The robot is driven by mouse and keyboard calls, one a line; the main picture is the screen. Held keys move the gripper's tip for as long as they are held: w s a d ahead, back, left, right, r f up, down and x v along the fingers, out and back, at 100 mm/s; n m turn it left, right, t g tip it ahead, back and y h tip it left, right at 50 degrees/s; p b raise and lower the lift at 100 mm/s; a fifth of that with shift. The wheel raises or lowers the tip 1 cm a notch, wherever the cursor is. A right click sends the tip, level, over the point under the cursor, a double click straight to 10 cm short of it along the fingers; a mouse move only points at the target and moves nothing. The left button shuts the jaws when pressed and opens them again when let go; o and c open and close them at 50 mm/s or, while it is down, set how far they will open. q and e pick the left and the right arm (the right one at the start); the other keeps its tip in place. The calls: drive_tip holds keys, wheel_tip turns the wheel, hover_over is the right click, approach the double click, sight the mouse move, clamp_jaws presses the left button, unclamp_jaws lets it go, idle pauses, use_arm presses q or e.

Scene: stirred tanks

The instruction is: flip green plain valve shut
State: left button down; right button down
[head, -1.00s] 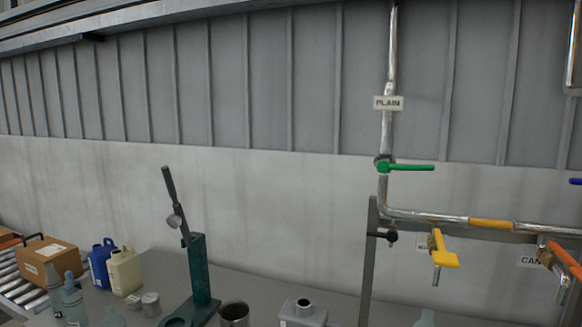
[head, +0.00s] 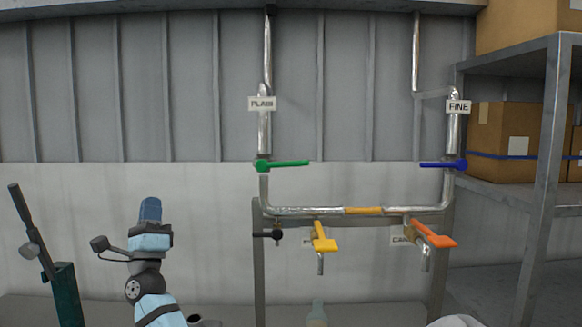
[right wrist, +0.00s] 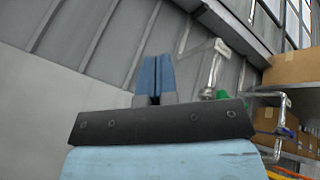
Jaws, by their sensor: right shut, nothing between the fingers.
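The green valve handle (head: 285,164) is on the vertical PLAIN pipe (head: 264,120) in the head view. It lies nearly level, pointing right, crosswise to the pipe. A bit of green also shows in the right wrist view (right wrist: 221,94), partly hidden behind my wrist. My right gripper (head: 150,209) points upward, left of the handle and a little lower in the picture, apart from it. Its blue fingers are together and empty, as the right wrist view shows (right wrist: 154,76). My left gripper is not in view.
A blue handle (head: 440,165) is on the FINE pipe at right. Yellow (head: 323,239) and orange (head: 432,235) handles and a black knob (head: 268,234) sit below. A dark green lever press (head: 67,292) stands at left. A shelf with boxes (head: 505,140) is at right.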

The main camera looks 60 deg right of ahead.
drive_tip(key=s+d+r+n+g+y+b, duration=0.6)
drive_tip(key=s+d+r+n+g+y, duration=0.8)
drive_tip(key=s+d+r+n+y, duration=0.75)
drive_tip(key=n+h, duration=0.3)
drive_tip(key=n, duration=0.1)
hover_over(292, 162)
drive_tip(key=shift+m, duration=0.25)
drive_tip(key=f, duration=0.7)
drive_tip(key=shift+w+d, duration=0.35)
drive_tip(key=shift+s+a+f, duration=0.1)
drive_tip(key=shift+a+f, duration=0.05)
drive_tip(key=shift+f, duration=0.45)
drive_tip(key=shift+s+a+f, duration=0.1)
drive_tip(key=shift+f, duration=0.5)
drive_tip(key=shift+s+a+f, duration=0.15)
drive_tip(key=shift+a+f, duration=0.05)
drive_tip(key=shift+f, duration=0.3)
